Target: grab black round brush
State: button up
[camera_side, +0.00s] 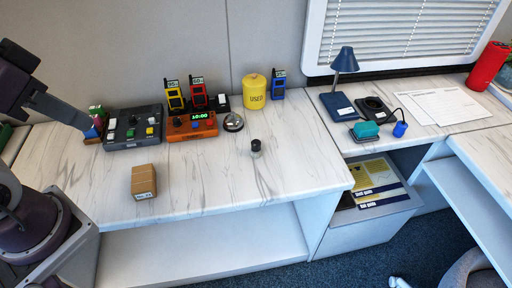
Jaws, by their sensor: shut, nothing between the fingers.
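A small round object with a black top and a paler lower part (255,147) stands upright on the marble-patterned desk, right of centre. It looks like the black round brush, but it is too small to be sure. My gripper (88,128) is at the far left end of the desk, at the end of my arm. It is shut and empty, far from the brush, beside a small red, green and blue item. Its fingertips are hard to make out.
A cardboard box (144,181) stands at the front left. A grey control box (134,127), an orange timer (192,126), handheld radios and a yellow canister (254,91) line the back. A blue lamp (344,65) stands farther right. The desk around the brush is clear.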

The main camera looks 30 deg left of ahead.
jog(key=o, duration=1)
jog(key=t, duration=0.7)
send_over(253, 147)
notch_tip(253, 147, down, 29)
jog(key=shift+m+t+h, duration=0.4)
jog(key=shift+h, duration=0.1)
jog(key=f, duration=0.1)
jog(key=s+f, duration=0.1)
jog(key=f, duration=0.1)
jog(key=s+f, duration=0.1)
jog(key=f, duration=0.1)
jog(key=shift+s+a+f, duration=0.1)
jog(key=shift+s+f, duration=0.05)
jog(key=shift+f, duration=0.1)
jog(key=x, duration=0.7)
jog(key=shift+r, duration=0.2)
